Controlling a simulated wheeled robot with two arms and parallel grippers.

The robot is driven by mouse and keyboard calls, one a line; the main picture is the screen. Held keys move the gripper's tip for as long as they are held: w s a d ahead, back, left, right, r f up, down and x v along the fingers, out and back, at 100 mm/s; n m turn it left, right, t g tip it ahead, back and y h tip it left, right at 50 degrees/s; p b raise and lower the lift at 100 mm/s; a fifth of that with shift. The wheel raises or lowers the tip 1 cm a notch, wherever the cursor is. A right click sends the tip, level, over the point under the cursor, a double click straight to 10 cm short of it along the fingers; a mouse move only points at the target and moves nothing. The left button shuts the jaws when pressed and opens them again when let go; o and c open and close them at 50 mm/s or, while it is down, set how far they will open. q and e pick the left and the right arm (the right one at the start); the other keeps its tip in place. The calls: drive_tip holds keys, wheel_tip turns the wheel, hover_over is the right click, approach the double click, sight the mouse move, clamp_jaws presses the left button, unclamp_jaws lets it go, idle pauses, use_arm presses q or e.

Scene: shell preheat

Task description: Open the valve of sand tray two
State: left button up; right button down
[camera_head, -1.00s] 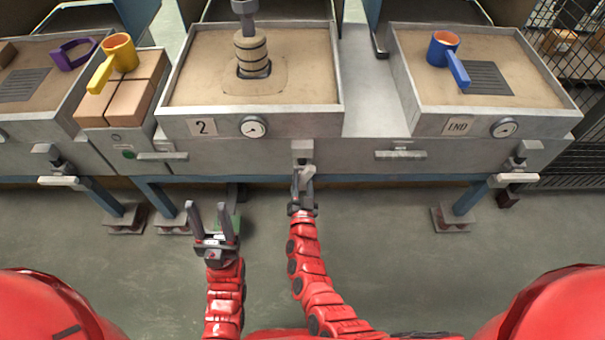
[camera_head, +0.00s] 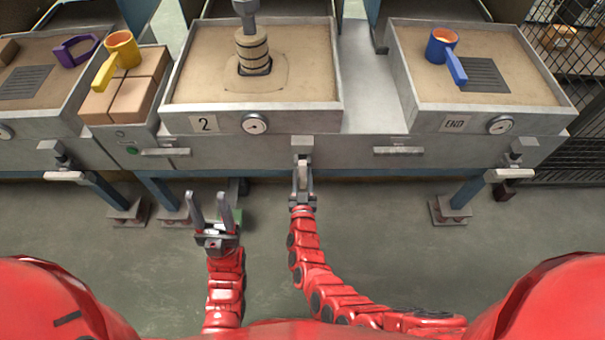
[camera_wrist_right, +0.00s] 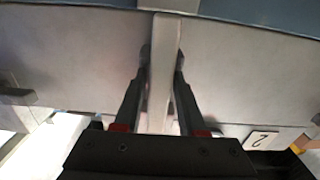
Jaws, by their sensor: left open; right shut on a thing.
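Sand tray two (camera_head: 335,118) stands in the middle, with a "2" plate (camera_head: 204,124) on its front. Its valve (camera_head: 302,146) sits on the front below the tray. The pale valve lever (camera_head: 302,176) points from the valve toward me; in the right wrist view it is a long light bar (camera_wrist_right: 164,70) between the fingers. My right gripper (camera_head: 302,185) is shut on this lever, with one finger on each side. My left gripper (camera_head: 210,207) is open and empty, left of it and in front of the bench.
Valves at the left (camera_head: 65,176) and right (camera_head: 508,175) have levers lying crosswise. Fixed handles (camera_head: 165,152) and (camera_head: 398,150) jut from the front. A yellow ladle (camera_head: 121,50), a blue ladle (camera_head: 441,45) and a gauge (camera_head: 255,123) are above. The floor in front is clear.

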drive_tip(key=c, duration=0.6)
unclamp_jaws()
drive_tip(key=shift+c, duration=0.2)
drive_tip(key=s+p, duration=0.1)
drive_tip(key=s, duration=1.6)
drive_tip(key=shift+s, duration=0.25)
